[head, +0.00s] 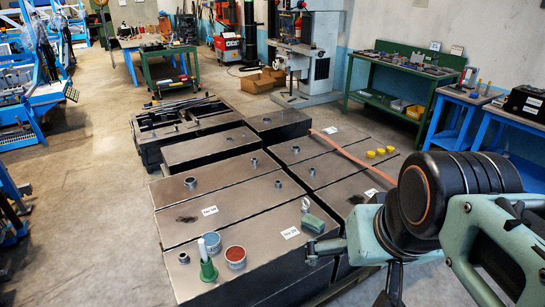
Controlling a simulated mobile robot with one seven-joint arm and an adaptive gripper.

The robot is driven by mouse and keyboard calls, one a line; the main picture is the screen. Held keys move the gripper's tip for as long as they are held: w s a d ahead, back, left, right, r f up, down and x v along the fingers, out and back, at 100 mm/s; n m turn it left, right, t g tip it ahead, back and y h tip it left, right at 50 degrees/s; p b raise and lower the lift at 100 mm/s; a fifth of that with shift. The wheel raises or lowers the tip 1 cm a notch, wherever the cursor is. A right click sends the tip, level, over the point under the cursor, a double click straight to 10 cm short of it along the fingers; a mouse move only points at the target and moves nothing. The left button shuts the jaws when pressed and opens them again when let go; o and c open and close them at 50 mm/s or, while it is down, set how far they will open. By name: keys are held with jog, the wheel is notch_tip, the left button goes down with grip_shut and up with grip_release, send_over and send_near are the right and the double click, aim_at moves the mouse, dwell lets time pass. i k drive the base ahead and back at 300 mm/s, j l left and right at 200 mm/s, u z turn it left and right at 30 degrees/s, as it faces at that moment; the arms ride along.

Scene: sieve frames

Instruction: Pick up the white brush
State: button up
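A slim white upright piece (202,249), possibly the white brush, stands at the near left corner of the metal workbench top. A green cone-like piece (208,268) is around or below its lower end; I cannot tell whether they are one thing. My teal and black arm reaches in from the right. What looks like my gripper (318,248) is at the near right edge of the bench, well to the right of the white piece and apart from it. Its fingers are too small and partly hidden to tell whether they are open or shut.
A green block (313,224) lies near the bench's right side. Yellow pieces (381,152) sit farther back. The metal top (240,205) is mostly clear between.

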aim_at(201, 242)
jog(key=u, duration=1.05)
jog(key=i, duration=0.65)
jog(key=i+j, duration=0.15)
jog(key=j, duration=0.9)
jog(key=j+z, duration=0.15)
jog(key=j, duration=0.55)
jog(key=k, duration=0.05)
